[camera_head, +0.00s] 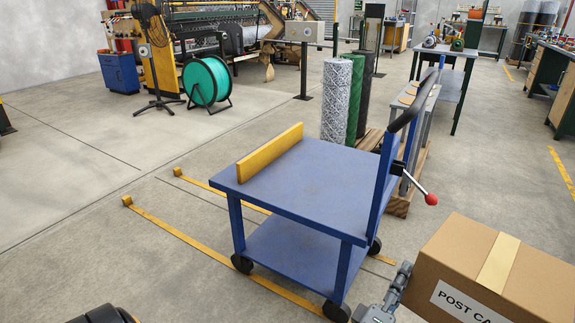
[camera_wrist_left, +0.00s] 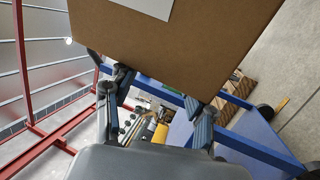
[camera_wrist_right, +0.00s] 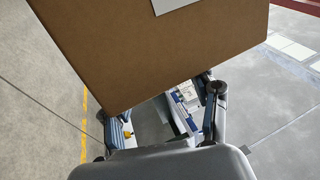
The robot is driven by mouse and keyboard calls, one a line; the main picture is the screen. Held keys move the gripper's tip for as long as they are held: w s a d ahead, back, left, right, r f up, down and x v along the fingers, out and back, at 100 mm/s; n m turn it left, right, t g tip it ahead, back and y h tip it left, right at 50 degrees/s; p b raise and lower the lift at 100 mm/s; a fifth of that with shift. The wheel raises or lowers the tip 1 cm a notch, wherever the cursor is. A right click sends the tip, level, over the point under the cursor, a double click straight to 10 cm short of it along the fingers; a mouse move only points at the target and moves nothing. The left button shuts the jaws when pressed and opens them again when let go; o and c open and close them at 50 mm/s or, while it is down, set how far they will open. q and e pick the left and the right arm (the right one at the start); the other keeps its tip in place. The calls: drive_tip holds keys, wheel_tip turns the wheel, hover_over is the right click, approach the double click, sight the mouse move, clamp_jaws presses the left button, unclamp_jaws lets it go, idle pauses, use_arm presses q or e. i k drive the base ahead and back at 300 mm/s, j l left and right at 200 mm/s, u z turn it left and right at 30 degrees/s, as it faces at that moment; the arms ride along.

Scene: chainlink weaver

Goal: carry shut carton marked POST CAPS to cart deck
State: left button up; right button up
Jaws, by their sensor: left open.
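The shut brown carton (camera_head: 490,275), with tan tape and a white label reading "POST CA…", is at the lower right of the head view, cut off by the frame edge. My left gripper (camera_head: 385,302) is at its left side. In the left wrist view the open left gripper (camera_wrist_left: 162,102) has its fingers spread against or close to the carton (camera_wrist_left: 175,50). In the right wrist view the right gripper (camera_wrist_right: 166,112) also looks open, fingers spread at the carton (camera_wrist_right: 150,50). The cart's blue deck (camera_head: 310,180) is bare, left of the carton.
A yellow lip (camera_head: 271,153) edges the deck's far left side. The cart's upright black handle (camera_head: 412,103) and red-knobbed lever (camera_head: 430,199) stand between deck and carton. Mesh rolls (camera_head: 336,100) and a narrow bench are behind.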

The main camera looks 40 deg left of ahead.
sight(313, 189)
drive_tip(key=j+u, duration=0.3)
drive_tip(key=j, duration=0.25)
drive_tip(key=i+j+u, duration=0.15)
drive_tip(key=j+u, duration=0.15)
drive_tip(key=j, duration=0.2)
drive_tip(key=i+j+z, duration=0.25)
drive_tip(key=i+j, duration=0.65)
drive_tip(key=j, duration=0.1)
